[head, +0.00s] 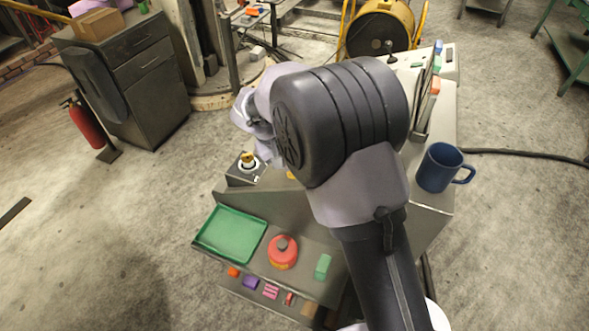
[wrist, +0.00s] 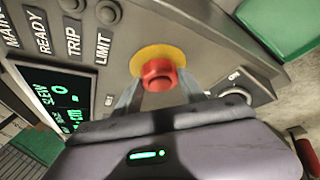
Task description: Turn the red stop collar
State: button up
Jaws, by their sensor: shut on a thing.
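The red stop collar (wrist: 158,73) sits on a round yellow plate (wrist: 146,54) on the grey control panel in the wrist view. My gripper (wrist: 158,88) has one finger on each side of the collar and is shut on it. The panel face around it appears tilted in this view. In the head view my own arm covers the collar and the gripper's fingertips.
A lit green display (wrist: 68,105) and a row of labels lie left of the collar. A round knob (wrist: 234,96) sits close on its right.

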jog(key=shift+f+m+h+b, duration=0.2)
jog(key=shift+m+h+b, duration=0.2)
jog(key=shift+m+b, duration=0.5)
jog(key=shift+r+b, duration=0.1)
jog(key=shift+b, duration=0.2)
jog(key=o, duration=1.4)
jog(key=shift+c, duration=0.2)
jog(key=shift+s+a+r, duration=0.1)
jog(key=shift+a+r, duration=0.05)
jog(key=shift+r, duration=0.3)
jog(key=p+v, duration=0.4)
jog(key=v, duration=1.2)
jog(key=shift+s+a, duration=0.2)
jog(key=shift+s, duration=0.2)
